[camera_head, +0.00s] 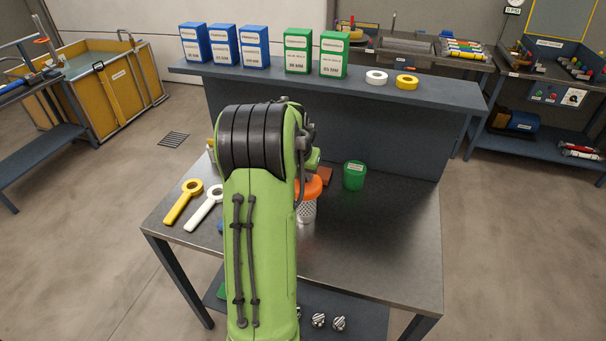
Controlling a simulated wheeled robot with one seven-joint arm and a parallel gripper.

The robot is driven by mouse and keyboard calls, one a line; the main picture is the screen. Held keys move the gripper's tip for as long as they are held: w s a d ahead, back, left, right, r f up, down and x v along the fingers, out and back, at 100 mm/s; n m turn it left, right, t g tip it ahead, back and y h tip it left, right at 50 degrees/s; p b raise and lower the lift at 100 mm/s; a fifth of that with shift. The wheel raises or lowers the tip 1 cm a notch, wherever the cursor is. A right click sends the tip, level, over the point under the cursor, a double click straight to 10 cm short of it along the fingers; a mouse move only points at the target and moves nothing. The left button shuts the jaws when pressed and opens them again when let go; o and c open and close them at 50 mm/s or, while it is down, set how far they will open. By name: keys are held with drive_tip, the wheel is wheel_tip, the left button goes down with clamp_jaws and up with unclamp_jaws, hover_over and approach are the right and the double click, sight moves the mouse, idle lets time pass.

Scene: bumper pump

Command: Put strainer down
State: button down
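The strainer (307,211) shows as a perforated metal cylinder with an orange top (309,188), just right of my green arm. It looks upright over the middle of the dark metal table (372,250). My arm hides its left side, and I cannot tell whether its base touches the table. My gripper's fingers are hidden behind my arm, so their hold on the strainer does not show.
Yellow (183,202) and white (205,207) ring-ended tools lie left. A raised shelf (430,92) with boxes and tape rolls runs behind. The table's right front is clear.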

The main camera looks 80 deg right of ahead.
drive_tip(key=shift+f, duration=0.15)
drive_tip(key=c, duration=0.9)
unclamp_jaws()
drive_tip(key=shift+r, duration=0.3)
drive_tip(key=p+v, duration=0.1)
drive_tip(key=v, duration=1.1)
